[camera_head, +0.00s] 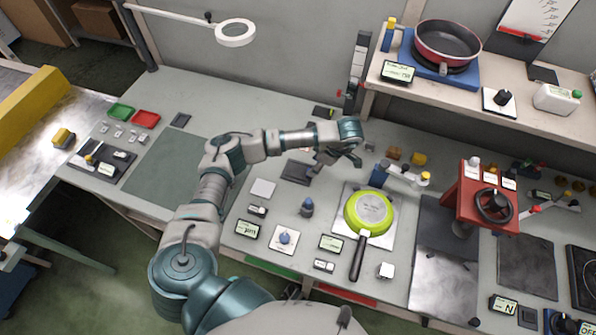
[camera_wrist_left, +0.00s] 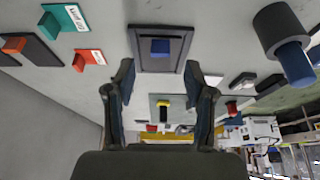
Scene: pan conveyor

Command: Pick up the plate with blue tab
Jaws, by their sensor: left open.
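A dark square plate with a blue tab (camera_wrist_left: 160,48) on it lies flat, ahead of my fingers in the left wrist view. A dark plate (camera_head: 294,172) left of my gripper in the head view appears to be the same one; its tab is not clear there. My left gripper (camera_head: 336,162) is open and empty, above the table and to the right of that plate. In the left wrist view its two fingers (camera_wrist_left: 160,100) stand apart on either side, with the plate seen between and beyond them. I cannot see them touching it. My right gripper is not in view.
A dark cylinder with a blue end (camera_wrist_left: 290,55) stands nearby on the right. Teal (camera_wrist_left: 62,17) and red (camera_wrist_left: 88,60) labelled holders are on the left. A green pan (camera_head: 357,210) and a red press (camera_head: 478,200) stand right of the plate. A green mat (camera_head: 165,165) is clear.

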